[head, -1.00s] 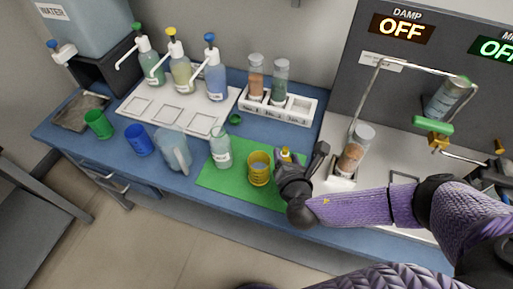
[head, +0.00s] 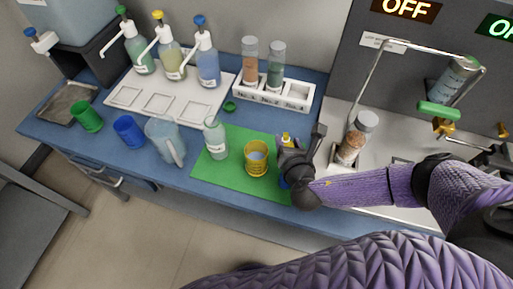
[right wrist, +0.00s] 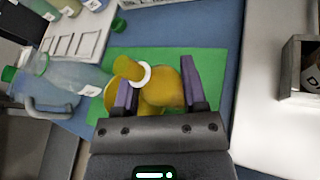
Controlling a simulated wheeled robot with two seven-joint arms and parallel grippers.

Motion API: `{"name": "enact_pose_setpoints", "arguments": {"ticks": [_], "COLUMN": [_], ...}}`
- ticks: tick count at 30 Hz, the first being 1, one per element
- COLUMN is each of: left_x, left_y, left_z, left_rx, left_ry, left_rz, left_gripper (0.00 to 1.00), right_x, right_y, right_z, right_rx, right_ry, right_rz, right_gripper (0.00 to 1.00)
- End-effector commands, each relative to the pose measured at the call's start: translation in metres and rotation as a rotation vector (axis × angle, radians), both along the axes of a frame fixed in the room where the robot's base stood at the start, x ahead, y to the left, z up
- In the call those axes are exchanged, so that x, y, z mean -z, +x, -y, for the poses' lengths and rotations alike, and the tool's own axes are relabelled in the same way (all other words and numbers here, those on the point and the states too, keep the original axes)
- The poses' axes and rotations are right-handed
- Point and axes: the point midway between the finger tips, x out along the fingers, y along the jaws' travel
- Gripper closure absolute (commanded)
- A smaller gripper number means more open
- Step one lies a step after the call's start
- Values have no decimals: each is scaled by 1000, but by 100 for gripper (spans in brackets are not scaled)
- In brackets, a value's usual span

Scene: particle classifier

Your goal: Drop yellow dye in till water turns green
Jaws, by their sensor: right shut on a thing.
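A yellow cup (head: 256,160) with pale bluish liquid stands on the green mat (head: 222,180). My right gripper (head: 287,152) is just right of the cup, shut on a yellow dye bottle. In the right wrist view, my gripper (right wrist: 160,88) holds the yellow dye bottle (right wrist: 162,95) between its fingers; its white ring and yellow cap point up and left. The yellow cup (right wrist: 109,97) shows partly behind the bottle. In the head view the gripper hides most of the bottle. I see no drop falling. My left gripper is not in view.
A clear bottle (head: 214,140) stands left of the cup, and a clear pitcher (head: 163,140) further left. Blue (head: 129,132) and green (head: 87,117) cups stand beyond. Pump bottles and a vial rack (head: 272,101) are behind. A metal stand (head: 349,110) is right.

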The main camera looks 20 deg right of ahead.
Motion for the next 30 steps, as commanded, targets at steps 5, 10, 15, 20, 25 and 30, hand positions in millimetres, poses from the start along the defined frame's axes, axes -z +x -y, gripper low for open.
{"name": "enact_pose_setpoints", "arguments": {"ticks": [5,10,15,20,25,30], "left_x": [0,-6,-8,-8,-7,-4], "left_y": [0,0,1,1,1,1], "left_z": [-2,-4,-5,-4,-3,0], "left_rx": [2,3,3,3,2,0], "left_ry": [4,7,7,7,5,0], "left_rz": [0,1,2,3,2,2], "left_gripper": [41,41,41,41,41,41], "right_x": [4,0,-1,-3,-5,-7], "right_y": [3,5,7,9,11,13], "right_z": [-6,-10,-16,-21,-26,-32], "right_rx": [-1,-1,-1,-1,-1,-1], "right_ry": [-82,-162,-243,-317,-397,-475], "right_rz": [-31,-62,-94,-124,-156,-187], "right_gripper": [100,100,100,100,100,100]}}
